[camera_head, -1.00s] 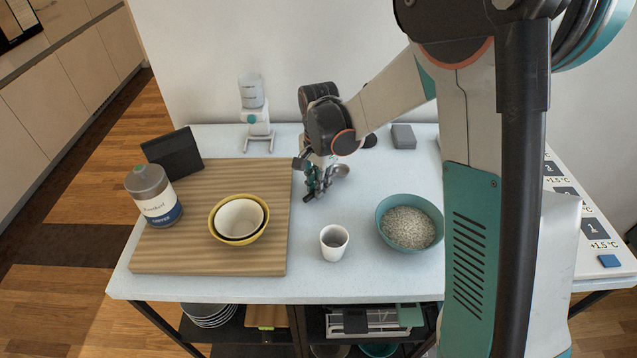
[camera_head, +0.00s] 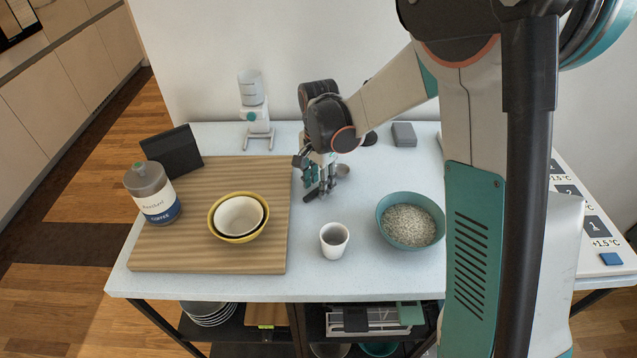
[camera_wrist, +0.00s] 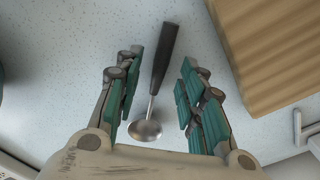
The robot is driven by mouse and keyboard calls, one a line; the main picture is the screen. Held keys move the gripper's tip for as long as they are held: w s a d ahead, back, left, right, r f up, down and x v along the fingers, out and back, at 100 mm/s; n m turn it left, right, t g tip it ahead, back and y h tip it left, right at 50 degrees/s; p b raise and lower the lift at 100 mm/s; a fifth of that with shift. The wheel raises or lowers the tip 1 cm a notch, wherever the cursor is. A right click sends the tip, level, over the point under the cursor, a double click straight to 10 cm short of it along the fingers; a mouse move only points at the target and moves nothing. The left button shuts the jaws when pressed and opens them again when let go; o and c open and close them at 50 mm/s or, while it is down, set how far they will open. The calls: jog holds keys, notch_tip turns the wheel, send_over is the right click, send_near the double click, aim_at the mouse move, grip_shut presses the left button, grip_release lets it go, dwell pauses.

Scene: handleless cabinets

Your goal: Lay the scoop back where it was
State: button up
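The scoop, with a dark handle and a shiny metal bowl (camera_wrist: 146,130), lies on the pale speckled tabletop in the wrist view. My gripper (camera_wrist: 160,85) is open around it, with a teal-padded finger on each side and a gap to the scoop on both sides. In the head view my gripper (camera_head: 318,182) is low over the table, just right of the wooden board. The scoop's bowl (camera_head: 343,171) shows there to the right of the fingers, which partly hide the rest.
The wooden board (camera_head: 160,255) carries a coffee jar (camera_head: 158,207), nested bowls (camera_head: 239,233) and a dark stand (camera_head: 172,152). A white cup (camera_head: 334,252) and a teal bowl of grains (camera_head: 409,232) stand nearer the front. A white dispenser (camera_head: 254,115) stands behind.

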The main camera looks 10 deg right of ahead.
notch_tip(320, 180, up, 12)
jog(key=shift+f, duration=0.25)
dwell(0.4)
jog(key=s+d+r+n+t, duration=0.2)
jog(key=s+n, duration=0.1)
jog(key=s, duration=0.4)
jog(key=s+d+r+n+t, duration=0.1)
jog(key=s+d+n+t, duration=0.1)
jog(key=s, duration=0.6)
jog(key=s+d+r+n+t, duration=0.2)
jog(key=s+d+n+t, duration=0.1)
jog(key=s+n, duration=0.3)
jog(key=shift+s+d+r, duration=0.2)
jog(key=shift+s+r, duration=0.15)
jog(key=shift+s, duration=0.45)
